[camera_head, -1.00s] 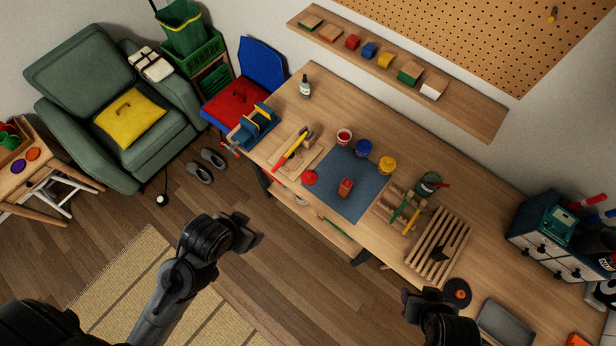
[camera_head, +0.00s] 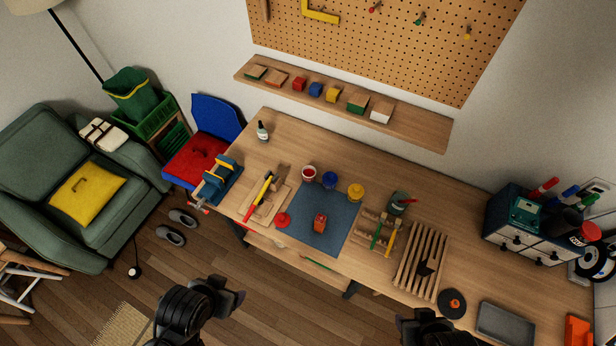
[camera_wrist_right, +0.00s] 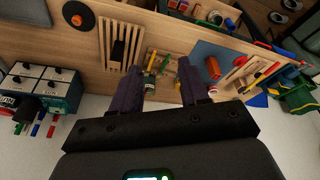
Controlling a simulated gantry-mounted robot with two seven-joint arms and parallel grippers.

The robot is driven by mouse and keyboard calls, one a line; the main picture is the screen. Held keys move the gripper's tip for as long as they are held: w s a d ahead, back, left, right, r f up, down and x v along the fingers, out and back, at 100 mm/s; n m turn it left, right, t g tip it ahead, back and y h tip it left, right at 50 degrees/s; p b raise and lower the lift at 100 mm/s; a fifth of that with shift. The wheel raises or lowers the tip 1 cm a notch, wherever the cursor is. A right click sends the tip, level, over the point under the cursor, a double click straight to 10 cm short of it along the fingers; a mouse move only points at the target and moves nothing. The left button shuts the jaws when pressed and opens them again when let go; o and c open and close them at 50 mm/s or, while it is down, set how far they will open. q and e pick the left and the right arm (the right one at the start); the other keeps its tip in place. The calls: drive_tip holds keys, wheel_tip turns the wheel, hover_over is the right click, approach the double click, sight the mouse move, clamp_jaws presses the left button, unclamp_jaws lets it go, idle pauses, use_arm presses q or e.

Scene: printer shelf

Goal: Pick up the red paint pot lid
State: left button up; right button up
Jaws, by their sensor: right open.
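The red paint pot lid (camera_head: 283,220) lies flat at the left edge of the blue-grey mat (camera_head: 337,240) on the workbench. The open red paint pot (camera_head: 308,173) stands behind the mat, beside the blue pot (camera_head: 330,180) and yellow pot (camera_head: 356,192). My left gripper (camera_head: 232,294) is in front of the bench, below and left of the lid; its jaw gap is unclear. My right gripper (camera_head: 428,320) is at the bench's front, well right of the lid. In the right wrist view it (camera_wrist_right: 162,82) is open and empty, fingers pointing towards the bench.
A red block-like object (camera_head: 320,223) sits on the mat near the lid. A tool holder (camera_head: 380,232) and slatted rack (camera_head: 422,262) stand right of the mat.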

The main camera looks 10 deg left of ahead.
idle(0.3)
drive_tip(key=o, duration=0.7)
drive_tip(key=shift+o, duration=0.2)
drive_tip(key=shift+w+r, duration=0.1)
drive_tip(key=shift+w, duration=0.05)
